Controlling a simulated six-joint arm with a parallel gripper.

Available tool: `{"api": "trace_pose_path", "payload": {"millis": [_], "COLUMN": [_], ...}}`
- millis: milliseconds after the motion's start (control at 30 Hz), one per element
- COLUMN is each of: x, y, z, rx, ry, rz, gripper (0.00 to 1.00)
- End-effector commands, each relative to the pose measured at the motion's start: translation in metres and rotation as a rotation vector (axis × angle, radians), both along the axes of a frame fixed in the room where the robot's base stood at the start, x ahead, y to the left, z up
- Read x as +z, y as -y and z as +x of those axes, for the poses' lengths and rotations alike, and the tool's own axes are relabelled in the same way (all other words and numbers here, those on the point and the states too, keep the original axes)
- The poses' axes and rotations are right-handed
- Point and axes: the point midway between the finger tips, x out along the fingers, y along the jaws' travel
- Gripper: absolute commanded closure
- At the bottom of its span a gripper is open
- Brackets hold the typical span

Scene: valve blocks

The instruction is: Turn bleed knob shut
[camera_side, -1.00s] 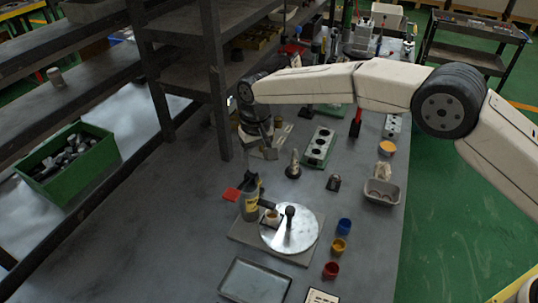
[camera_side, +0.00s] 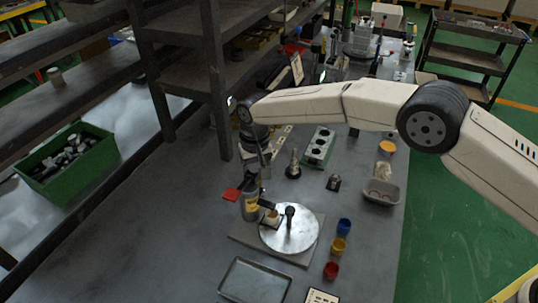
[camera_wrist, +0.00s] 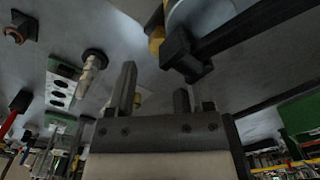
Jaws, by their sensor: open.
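A grey and yellow upright cylinder (camera_side: 250,207) with a dark top stands at the left edge of the round metal plate (camera_side: 300,238). A red flat piece (camera_side: 231,194) sits beside its top. I cannot tell for sure which part is the bleed knob. My gripper (camera_side: 263,172) hangs just above and behind the cylinder, partly merged with its dark top in the side view. In the wrist view my gripper (camera_wrist: 155,88) is open, with nothing seen between its fingers. A dark block (camera_wrist: 184,54) and a yellow part (camera_wrist: 157,38) show beyond the fingers, apart from them.
A dark shelf post (camera_side: 217,110) stands left of my arm. A green block with holes (camera_side: 318,147) and a small cone-shaped fitting (camera_side: 293,166) are to the right. Blue (camera_side: 344,226), yellow and red cups stand right of the plate. An empty tray (camera_side: 255,280) lies in front.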

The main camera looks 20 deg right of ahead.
Motion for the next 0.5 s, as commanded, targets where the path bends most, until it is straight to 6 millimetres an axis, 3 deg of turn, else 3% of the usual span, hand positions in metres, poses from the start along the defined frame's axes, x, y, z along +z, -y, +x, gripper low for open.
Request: {"api": "trace_pose_path", "payload": {"millis": [200,500], "x": [-0.022,-0.029], "y": [0.0,0.0], "z": [0.0,0.0], "rx": [0.0,0.0], "ry": [0.0,0.001], "rz": [0.0,0.001], "gripper": [0.34,0.34]}}
